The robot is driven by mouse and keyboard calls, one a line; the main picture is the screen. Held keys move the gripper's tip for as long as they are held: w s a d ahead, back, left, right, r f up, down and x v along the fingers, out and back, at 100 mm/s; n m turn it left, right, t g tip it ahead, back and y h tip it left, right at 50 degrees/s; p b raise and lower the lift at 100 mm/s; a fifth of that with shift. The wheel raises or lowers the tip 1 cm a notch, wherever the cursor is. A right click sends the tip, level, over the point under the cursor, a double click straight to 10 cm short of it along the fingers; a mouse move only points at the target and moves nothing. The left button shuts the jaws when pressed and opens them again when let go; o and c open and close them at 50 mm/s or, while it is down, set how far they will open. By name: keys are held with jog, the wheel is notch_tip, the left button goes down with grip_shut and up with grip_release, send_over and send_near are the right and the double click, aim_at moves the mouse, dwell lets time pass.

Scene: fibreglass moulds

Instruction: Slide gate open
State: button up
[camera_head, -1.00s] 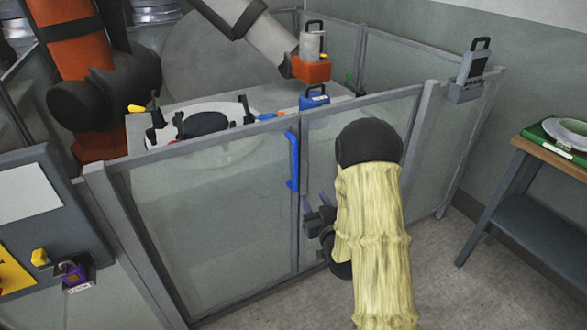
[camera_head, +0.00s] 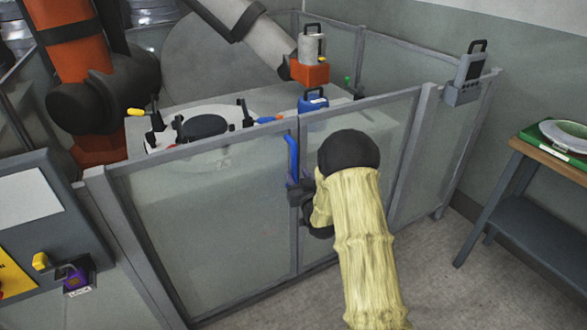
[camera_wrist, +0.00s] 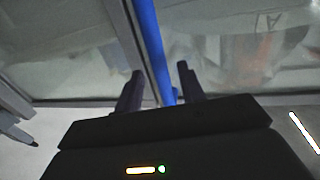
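The gate (camera_head: 200,230) is a clear panel in a grey frame, standing in the fence in front of the work cell. Its blue vertical handle (camera_head: 291,158) is on the frame post near the panel's right edge. My gripper (camera_head: 296,186) is at the lower part of this handle and hides its bottom end. In the wrist view the two dark fingers (camera_wrist: 160,84) are apart, with the blue handle (camera_wrist: 152,45) running between them. I see gaps beside the handle, so the fingers do not look closed on it.
A large orange robot arm (camera_head: 75,60) stands behind the fence at left. A control panel with a purple padlock (camera_head: 77,279) is at front left. A grey box with a black handle (camera_head: 464,82) hangs on the right fence post. A table (camera_head: 540,150) stands at right, with open floor before it.

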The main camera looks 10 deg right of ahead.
aim_at(295, 170)
jog(key=shift+w+a, duration=0.15)
jog(key=shift+w, duration=1)
jog(key=shift+w+a, duration=0.1)
jog(key=shift+w, duration=1)
